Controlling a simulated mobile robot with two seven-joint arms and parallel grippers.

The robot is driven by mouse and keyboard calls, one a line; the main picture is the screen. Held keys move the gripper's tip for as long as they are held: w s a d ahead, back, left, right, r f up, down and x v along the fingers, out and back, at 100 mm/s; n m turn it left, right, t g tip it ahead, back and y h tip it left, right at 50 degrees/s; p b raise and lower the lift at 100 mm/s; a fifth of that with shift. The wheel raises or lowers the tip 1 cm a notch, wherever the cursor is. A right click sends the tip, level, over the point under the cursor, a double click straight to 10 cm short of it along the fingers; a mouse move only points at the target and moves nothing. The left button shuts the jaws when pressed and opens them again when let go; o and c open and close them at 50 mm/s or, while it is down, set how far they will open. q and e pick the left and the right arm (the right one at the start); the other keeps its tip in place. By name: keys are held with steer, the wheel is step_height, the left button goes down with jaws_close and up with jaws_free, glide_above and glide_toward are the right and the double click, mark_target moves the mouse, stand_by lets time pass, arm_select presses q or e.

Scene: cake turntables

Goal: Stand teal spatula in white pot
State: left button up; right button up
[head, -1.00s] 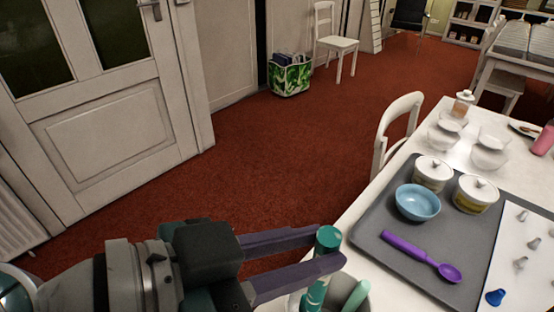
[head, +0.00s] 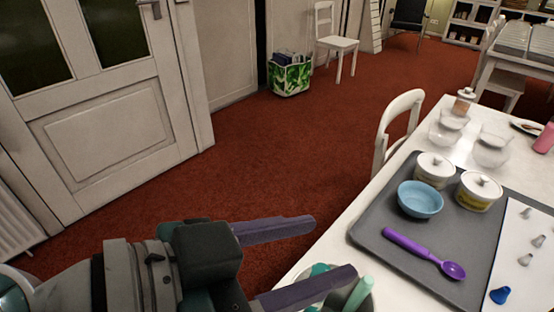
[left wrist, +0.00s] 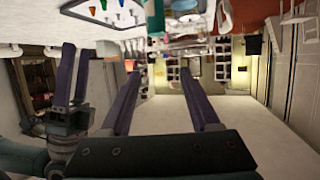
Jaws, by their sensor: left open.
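The teal spatula (head: 320,269) shows as a teal handle end at the bottom of the head view, partly behind my left gripper's lower finger. The white pot (head: 371,301) is at the bottom edge, mostly hidden by that finger and cut off by the frame. The teal handle end is low at the pot's left side; its lower part is hidden. My left gripper (head: 333,250) is open, its fingers wide apart above the pot with nothing gripped. In the left wrist view, another gripper (left wrist: 73,75), my right one, shows at the left; its jaw gap is unclear.
A pale green handle (head: 360,292) stands in the pot. A grey tray (head: 375,245) on the white table holds a blue bowl (head: 420,199), a purple scoop (head: 424,254) and two lidded pots.

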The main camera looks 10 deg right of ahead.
arm_select(q)
steer(key=shift+a, duration=0.1)
steer(key=b+v, duration=0.2)
steer(key=v, duration=0.7)
steer(key=shift+s+a+r, duration=0.15)
steer(key=shift+a, duration=0.15)
stand_by(0.5)
